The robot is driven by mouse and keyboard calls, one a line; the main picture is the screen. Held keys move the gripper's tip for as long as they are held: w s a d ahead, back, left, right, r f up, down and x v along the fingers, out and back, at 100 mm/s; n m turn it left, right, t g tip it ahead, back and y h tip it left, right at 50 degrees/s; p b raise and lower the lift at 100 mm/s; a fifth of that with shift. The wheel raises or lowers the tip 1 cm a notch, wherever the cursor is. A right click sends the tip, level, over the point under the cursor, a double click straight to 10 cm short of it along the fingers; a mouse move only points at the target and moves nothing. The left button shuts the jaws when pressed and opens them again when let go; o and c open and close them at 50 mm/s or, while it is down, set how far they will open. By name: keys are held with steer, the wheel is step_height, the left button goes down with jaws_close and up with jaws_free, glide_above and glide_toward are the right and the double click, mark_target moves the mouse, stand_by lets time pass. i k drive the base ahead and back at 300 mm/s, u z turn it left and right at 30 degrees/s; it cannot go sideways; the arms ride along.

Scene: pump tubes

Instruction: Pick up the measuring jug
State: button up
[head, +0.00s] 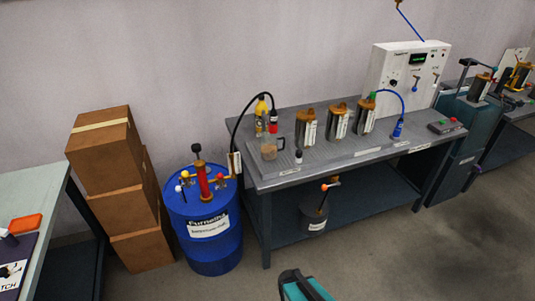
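The measuring jug (269,151) is a small clear vessel with a handle on its right side. It appears partly filled with something brownish. It stands upright near the front left of the grey workbench (292,177). My gripper's fingers are not visible in the head view. A teal and dark part at the bottom edge seems to belong to my arm, well in front of the bench and apart from the jug.
A yellow bottle (261,115) and a red one (273,121) stand behind the jug. A small dark-capped bottle (298,157) is to its right, with several metal cylinders beyond. A blue drum (205,231) stands left of the bench. The floor in front is clear.

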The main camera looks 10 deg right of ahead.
mark_target(269, 149)
steer(key=u, duration=0.2)
steer(key=k, duration=0.5)
steer(key=u, duration=1)
steer(key=k, duration=0.85)
steer(key=u, duration=0.15)
steer(key=i, duration=1.5)
steer(key=u, duration=0.6)
